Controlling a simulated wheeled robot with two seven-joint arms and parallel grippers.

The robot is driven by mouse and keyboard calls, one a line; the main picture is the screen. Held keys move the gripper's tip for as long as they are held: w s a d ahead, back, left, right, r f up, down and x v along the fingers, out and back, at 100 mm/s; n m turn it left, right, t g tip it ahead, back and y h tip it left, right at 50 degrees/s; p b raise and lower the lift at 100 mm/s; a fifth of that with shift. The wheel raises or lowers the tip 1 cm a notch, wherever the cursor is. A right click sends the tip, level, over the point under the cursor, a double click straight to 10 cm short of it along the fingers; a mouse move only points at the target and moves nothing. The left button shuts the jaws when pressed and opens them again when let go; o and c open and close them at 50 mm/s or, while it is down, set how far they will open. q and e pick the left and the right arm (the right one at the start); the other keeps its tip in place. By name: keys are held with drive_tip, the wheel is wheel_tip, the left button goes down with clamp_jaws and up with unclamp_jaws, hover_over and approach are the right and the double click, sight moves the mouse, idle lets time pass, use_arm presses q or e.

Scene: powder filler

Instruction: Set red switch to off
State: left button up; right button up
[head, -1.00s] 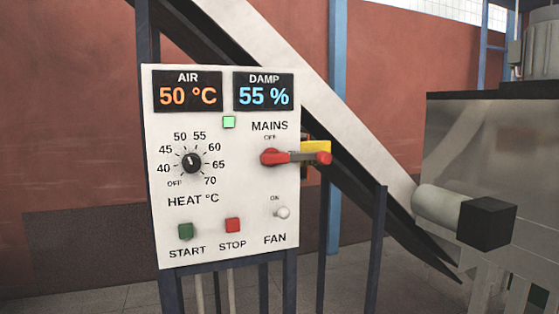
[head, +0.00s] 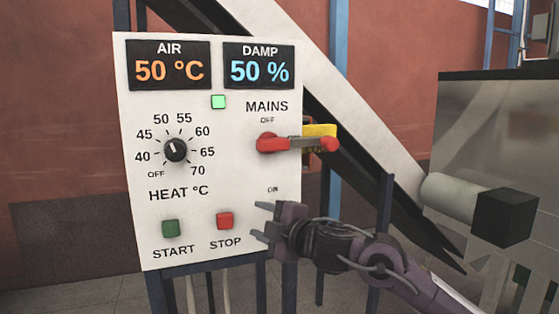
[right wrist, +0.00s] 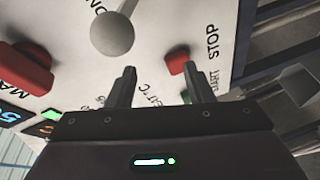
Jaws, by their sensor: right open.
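The red MAINS switch (head: 270,144) is on the right side of the white control panel (head: 135,225). Its handle lies level, pointing right, with its red tip beside a yellow part (head: 320,130); the OFF mark is above the pivot. Part of the red switch shows at the left of the right wrist view (right wrist: 25,68). My right gripper (head: 262,221) is open and empty, in front of the panel's lower right, below the switch and by the STOP button. My left gripper is out of view.
The white-tipped fan toggle (right wrist: 112,33) is just beyond my right fingers in the wrist view. The red STOP button (head: 224,221) and green START button (head: 170,228) are close by. The heat dial (head: 176,149) is left. A machine with a black-ended cylinder (head: 505,217) stands right.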

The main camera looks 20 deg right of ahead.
sight(276, 146)
drive_tip(key=s+d+r+n, duration=0.15)
drive_tip(key=d+r, duration=0.25)
drive_tip(key=r, duration=0.4)
drive_tip(key=s+d+r+n, duration=0.1)
drive_tip(key=d+r+n, duration=0.1)
drive_tip(key=d+r, duration=0.35)
drive_tip(key=shift+t+y, duration=0.4)
drive_tip(key=w+a+p, duration=0.1)
drive_tip(key=w, duration=0.1)
drive_tip(key=w+a+r, duration=0.1)
drive_tip(key=w+a, duration=0.1)
drive_tip(key=w+a+p, duration=0.1)
drive_tip(key=w, duration=0.1)
drive_tip(key=shift+a+r+p, duration=0.2)
drive_tip(key=shift+r+p, duration=0.1)
drive_tip(key=shift+r, duration=0.1)
drive_tip(key=shift+w+a+f, duration=0.1)
drive_tip(key=shift+w+a, duration=0.1)
drive_tip(key=shift+w, duration=0.3)
drive_tip(key=c, duration=1)
